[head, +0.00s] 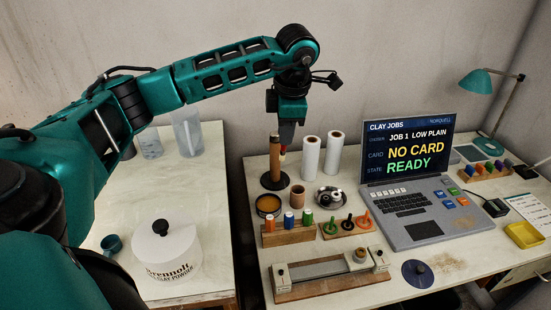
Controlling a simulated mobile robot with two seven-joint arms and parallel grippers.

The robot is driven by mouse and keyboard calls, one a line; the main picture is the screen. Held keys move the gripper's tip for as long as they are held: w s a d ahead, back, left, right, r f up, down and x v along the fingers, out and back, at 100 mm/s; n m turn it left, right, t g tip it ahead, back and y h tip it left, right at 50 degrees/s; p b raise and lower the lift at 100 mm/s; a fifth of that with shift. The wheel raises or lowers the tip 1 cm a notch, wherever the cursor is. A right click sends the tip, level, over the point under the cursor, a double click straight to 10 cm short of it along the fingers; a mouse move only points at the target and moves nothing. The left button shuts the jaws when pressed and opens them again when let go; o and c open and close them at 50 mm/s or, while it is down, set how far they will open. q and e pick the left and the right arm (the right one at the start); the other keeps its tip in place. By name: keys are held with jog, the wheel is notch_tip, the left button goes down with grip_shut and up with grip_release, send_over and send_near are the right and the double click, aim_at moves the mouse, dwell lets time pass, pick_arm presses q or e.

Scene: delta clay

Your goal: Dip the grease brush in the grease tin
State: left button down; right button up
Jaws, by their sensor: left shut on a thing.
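My left arm reaches in from the left, and its left gripper (287,143) points down over the back left of the right-hand bench. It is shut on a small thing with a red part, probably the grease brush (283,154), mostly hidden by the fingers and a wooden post. The likely grease tin (268,205), a round dark tin with an amber-brown inside, stands open on the bench, nearer the front than the gripper. The held thing is above and apart from the tin. My right gripper is not in view.
The wooden post (275,152) on a dark base stands close by the gripper. A laptop (410,195) stands to the right. A white lidded tub (165,255) is on the left bench.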

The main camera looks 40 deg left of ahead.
pick_arm(q)
jog(key=a+f+n+y+b, duration=0.1)
jog(key=a+f+n+b, duration=0.2)
jog(key=f+b, duration=0.5)
notch_tip(320, 180, down, 9)
jog(key=shift+f+n+g+y+b, duration=0.15)
jog(key=shift+n+g+y+b, duration=0.2)
jog(key=shift+n, duration=0.45)
jog(key=shift+f, duration=0.1)
jog(key=shift+f+b, duration=0.35)
jog(key=shift+f, duration=0.15)
dwell(0.6)
dwell(0.7)
